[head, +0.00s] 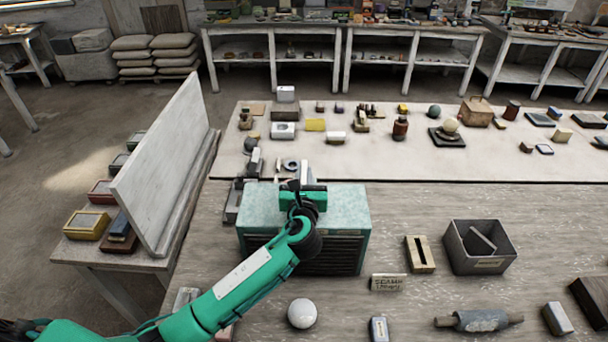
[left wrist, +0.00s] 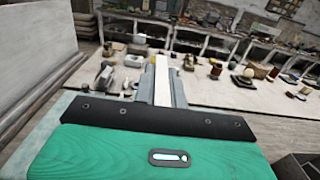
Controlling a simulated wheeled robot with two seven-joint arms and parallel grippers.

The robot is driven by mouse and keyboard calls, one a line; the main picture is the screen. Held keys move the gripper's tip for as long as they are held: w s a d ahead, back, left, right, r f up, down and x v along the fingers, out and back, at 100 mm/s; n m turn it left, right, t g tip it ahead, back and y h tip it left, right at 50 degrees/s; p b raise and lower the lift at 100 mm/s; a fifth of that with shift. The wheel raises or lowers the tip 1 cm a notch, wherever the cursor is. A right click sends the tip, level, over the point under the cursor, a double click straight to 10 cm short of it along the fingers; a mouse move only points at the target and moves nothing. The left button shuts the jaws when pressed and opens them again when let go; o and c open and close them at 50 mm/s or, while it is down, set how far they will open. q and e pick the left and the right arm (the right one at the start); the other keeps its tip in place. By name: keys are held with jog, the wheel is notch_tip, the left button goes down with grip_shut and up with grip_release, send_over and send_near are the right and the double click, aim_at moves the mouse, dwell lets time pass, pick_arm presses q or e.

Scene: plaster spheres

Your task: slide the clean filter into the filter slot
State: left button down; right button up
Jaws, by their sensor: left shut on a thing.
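My left gripper (head: 304,173) is over the back part of a teal box (head: 345,205) with dark louvres on its front. In the left wrist view, its two grey fingers (left wrist: 164,80) are shut on a thin white piece (left wrist: 162,82), seen edge-on. It looks like the clean filter, but its face and far end are hidden. In the head view, the wrist and arm cover most of it. I cannot make out the filter slot or whether the piece touches the box. My right gripper is in neither view.
A white board (head: 165,165) stands upright on the left. A grey bin (head: 462,262) holds a grey slab, right of a slotted wooden block (head: 420,255). A white sphere (head: 302,313) and a small sign (head: 388,282) lie in front. Many small objects cover the pale back mat (head: 400,165).

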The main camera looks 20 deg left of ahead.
pick_arm(q)
jog(key=shift+f+b, duration=0.4)
jog(key=shift+f, duration=0.4)
jog(key=c, duration=1.4)
grip_release()
jog(key=shift+o, duration=0.2)
jog(key=shift+r, duration=0.2)
jog(key=shift+r+p, duration=1.9)
jog(key=shift+p, duration=0.5)
jog(key=shift+f, duration=0.1)
